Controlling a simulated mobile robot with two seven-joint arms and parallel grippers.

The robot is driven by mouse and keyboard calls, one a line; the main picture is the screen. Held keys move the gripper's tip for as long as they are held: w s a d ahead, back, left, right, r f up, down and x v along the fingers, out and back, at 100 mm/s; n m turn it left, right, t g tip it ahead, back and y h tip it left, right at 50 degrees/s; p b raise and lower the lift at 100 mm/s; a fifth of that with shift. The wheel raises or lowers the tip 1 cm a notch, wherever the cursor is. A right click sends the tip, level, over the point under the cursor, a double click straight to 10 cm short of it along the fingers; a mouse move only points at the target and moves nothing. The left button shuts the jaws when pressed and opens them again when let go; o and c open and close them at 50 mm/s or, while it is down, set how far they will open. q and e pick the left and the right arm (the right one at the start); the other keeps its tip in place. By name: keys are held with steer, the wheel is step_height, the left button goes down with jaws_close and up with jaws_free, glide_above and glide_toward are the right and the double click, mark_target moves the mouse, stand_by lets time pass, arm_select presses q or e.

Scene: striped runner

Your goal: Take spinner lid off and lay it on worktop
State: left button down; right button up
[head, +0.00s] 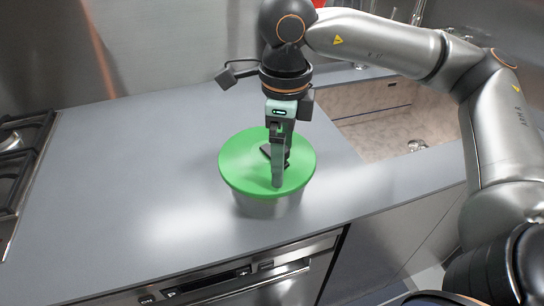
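The spinner's round green lid (238,160) sits on top of the grey, shiny spinner bowl (265,206) on the worktop (120,170). My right gripper (279,170) points down over the middle of the lid, with its fingers low at the lid's top. A small dark part (267,151) shows beside the fingers; I cannot tell whether it is a knob on the lid. The fingers are seen nearly in line, so their gap and any hold are hidden. My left gripper is not in view.
A hob (20,140) lies at the left edge of the worktop. A sink (380,120) is cut in behind at the right. A dishwasher or oven front (240,275) is below the front edge. The worktop left of the spinner is clear.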

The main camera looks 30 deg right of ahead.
steer(key=shift+r, duration=0.2)
stand_by(0.6)
jaws_close()
stand_by(0.6)
steer(key=shift+r, duration=0.2)
steer(key=shift+r+p, duration=1.7)
steer(key=shift+r, duration=0.65)
